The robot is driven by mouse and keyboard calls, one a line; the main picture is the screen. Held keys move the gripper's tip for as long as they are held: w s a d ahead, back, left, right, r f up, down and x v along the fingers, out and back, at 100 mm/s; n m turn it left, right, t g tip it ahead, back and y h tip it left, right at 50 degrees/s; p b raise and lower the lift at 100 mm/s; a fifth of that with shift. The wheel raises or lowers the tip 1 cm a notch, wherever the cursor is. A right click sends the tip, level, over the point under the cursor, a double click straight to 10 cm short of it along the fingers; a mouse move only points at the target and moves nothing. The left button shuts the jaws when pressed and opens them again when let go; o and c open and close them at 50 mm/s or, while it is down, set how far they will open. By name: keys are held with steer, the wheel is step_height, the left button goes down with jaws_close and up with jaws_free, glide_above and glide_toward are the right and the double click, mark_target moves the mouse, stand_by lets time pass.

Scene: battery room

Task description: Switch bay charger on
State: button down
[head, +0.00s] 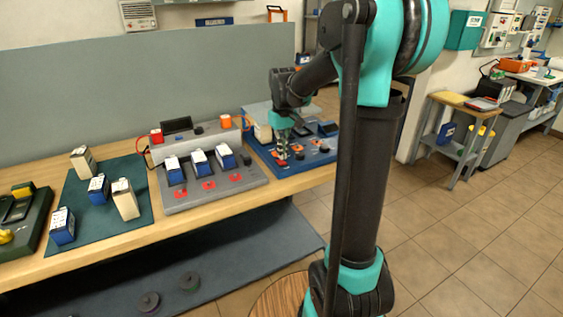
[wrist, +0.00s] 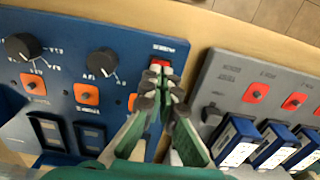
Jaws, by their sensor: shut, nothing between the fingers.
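My gripper (wrist: 159,80) is shut and empty, pointing down over the edge of a blue panel (wrist: 125,38). Its tips are at a small red switch (wrist: 160,64), partly hidden behind them; I cannot tell whether they touch it or which way it is set. In the head view my gripper (head: 283,157) is low over the same blue panel (head: 262,152). The panel has black dials (wrist: 102,62) and orange squares (wrist: 86,94). A grey charger panel (head: 177,206) holds blue-and-white batteries (head: 199,162) and has red squares (head: 208,185). Panel lettering is too small to read.
A green mat (head: 82,218) with several batteries lies left of the grey panel. An orange mug (head: 226,121) and a red one (head: 156,135) stand behind it. A wooden bench edge (head: 160,231) runs along the front.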

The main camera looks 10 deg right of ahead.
mark_target(283, 162)
steer(key=shift+f, duration=1.05)
stand_by(0.9)
steer(key=shift+r, duration=3.55)
steer(key=s+d+f+m+t, duration=0.1)
steer(key=s+d+f+t, duration=0.1)
steer(key=s+f, duration=0.6)
steer(key=s+d+f+m+t, duration=0.2)
steer(key=s+f, duration=0.7)
steer(key=s, duration=0.5)
steer(key=shift+m, duration=0.3)
